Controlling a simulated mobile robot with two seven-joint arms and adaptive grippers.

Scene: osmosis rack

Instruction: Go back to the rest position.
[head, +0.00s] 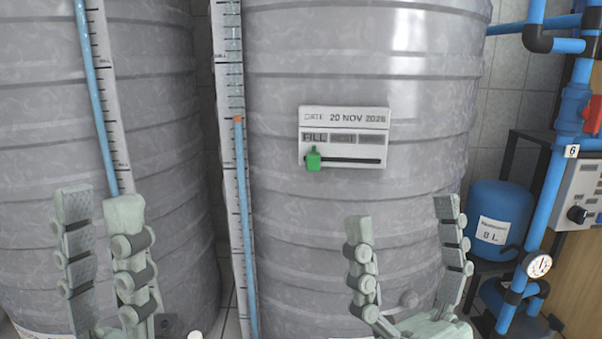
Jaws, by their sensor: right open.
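My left gripper (98,203) is at the lower left, in front of the left grey tank, seen at an angle. Its two fingers point up and stand apart, with nothing visible between them. My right gripper (402,212) is at the lower right, in front of the large middle tank. Its fingers point up, spread wide and empty, below and to the right of the white date panel (344,118). The panel reads 20 NOV 2026, and its green slider (313,159) sits at the left end of the slot, under FILL.
Two large grey tanks, the left one (150,130) and the middle one (400,50), fill the background. Level scales with blue tubes (241,180) run up them. At right are blue pipes (545,205), a gauge (539,265), a blue vessel (497,200) and a control box (580,190).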

